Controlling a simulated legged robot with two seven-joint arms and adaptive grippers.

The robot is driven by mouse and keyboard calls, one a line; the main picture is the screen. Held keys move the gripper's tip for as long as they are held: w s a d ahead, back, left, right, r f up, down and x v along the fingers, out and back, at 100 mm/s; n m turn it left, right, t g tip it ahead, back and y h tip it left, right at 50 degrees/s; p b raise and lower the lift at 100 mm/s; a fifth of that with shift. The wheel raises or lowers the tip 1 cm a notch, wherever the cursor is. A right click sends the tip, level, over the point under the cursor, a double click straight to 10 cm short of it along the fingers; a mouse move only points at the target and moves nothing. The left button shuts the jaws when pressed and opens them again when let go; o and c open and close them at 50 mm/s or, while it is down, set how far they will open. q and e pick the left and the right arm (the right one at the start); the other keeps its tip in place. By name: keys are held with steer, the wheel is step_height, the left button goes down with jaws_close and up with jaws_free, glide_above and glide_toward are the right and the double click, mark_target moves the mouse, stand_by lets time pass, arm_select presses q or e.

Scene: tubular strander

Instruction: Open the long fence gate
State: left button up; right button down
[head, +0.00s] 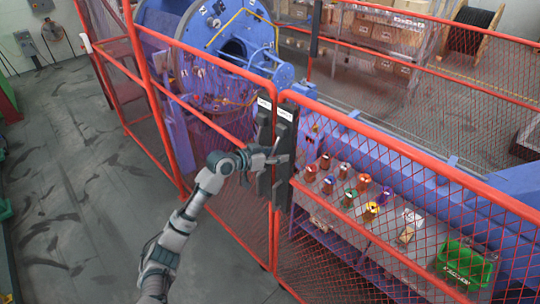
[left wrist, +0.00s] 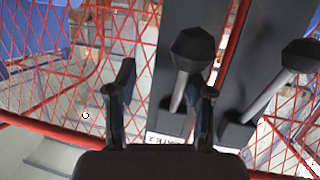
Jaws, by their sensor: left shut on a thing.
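The red-framed mesh fence has two panels meeting at black latch blocks. The long fence panel (head: 400,190) runs to the lower right, and the other panel (head: 215,130) runs to the upper left. My left gripper (head: 272,158) is at the latch blocks. A label (left wrist: 170,138) lies below the held handle. The panels look closed together. My right gripper is not in view.
Behind the fence are a blue machine (head: 215,40) and a bench with several coloured spools and a green crate (head: 466,262). Open grey floor (head: 70,180) lies on the left, on my side of the fence.

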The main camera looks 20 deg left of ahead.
arm_select(q)
steer(key=f+b+v, duration=0.1)
steer(key=b+v, duration=0.6)
steer(key=v, duration=1.3)
steer(key=shift+s+d+f, duration=0.15)
steer(key=shift+s+f, duration=0.1)
steer(key=shift+s, duration=0.1)
stand_by(0.5)
